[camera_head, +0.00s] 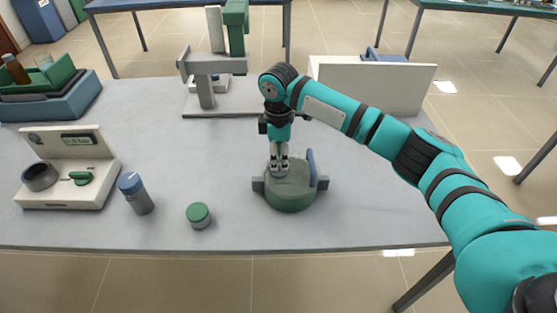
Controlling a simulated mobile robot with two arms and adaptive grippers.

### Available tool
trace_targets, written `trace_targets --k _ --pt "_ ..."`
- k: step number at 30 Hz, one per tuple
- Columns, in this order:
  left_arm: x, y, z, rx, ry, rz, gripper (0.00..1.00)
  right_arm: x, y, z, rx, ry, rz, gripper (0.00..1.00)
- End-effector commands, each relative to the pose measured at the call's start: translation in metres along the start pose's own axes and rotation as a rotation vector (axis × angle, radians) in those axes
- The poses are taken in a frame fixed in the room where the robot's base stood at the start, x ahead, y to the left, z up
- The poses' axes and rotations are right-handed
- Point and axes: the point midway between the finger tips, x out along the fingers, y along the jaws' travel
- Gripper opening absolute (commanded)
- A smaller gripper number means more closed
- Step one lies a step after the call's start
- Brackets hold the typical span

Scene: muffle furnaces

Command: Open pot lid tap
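A round green pot (290,200) with a greyish-green lid (291,178) stands near the front middle of the grey table. It has dark grey side lugs and an upright blue handle (311,170) at its right. My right gripper (279,170) points straight down, with its fingertips at the left back part of the lid. The fingers are close together. They hide whatever part of the lid lies under them, so I cannot tell whether they grip it. My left gripper is not in view.
A small green-capped jar (199,215), a blue-capped bottle (136,193) and a beige device (70,170) stand to the left. A grey stand (206,85) and a white box (375,85) are behind. The table's front edge is close to the pot.

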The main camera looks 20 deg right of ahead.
Motion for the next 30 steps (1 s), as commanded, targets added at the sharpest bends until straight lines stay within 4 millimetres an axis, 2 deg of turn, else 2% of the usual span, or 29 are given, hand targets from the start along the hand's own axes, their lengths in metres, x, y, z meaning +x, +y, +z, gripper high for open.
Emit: trace_targets --k 6,15,17,24,30 --pt "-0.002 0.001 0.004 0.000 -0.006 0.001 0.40 0.020 0.000 0.000 0.000 0.000 0.000 0.38" --pt "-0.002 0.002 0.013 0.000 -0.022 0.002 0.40 0.023 0.000 0.000 -0.001 0.001 0.000 0.38" --pt "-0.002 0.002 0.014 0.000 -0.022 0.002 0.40 0.023 0.000 0.000 -0.001 0.001 0.000 0.32" --pt "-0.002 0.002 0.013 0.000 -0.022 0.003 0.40 0.023 0.000 -0.001 -0.001 0.001 0.000 0.01" --pt "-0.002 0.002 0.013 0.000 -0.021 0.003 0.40 0.022 0.000 -0.001 0.000 0.001 0.001 0.00"
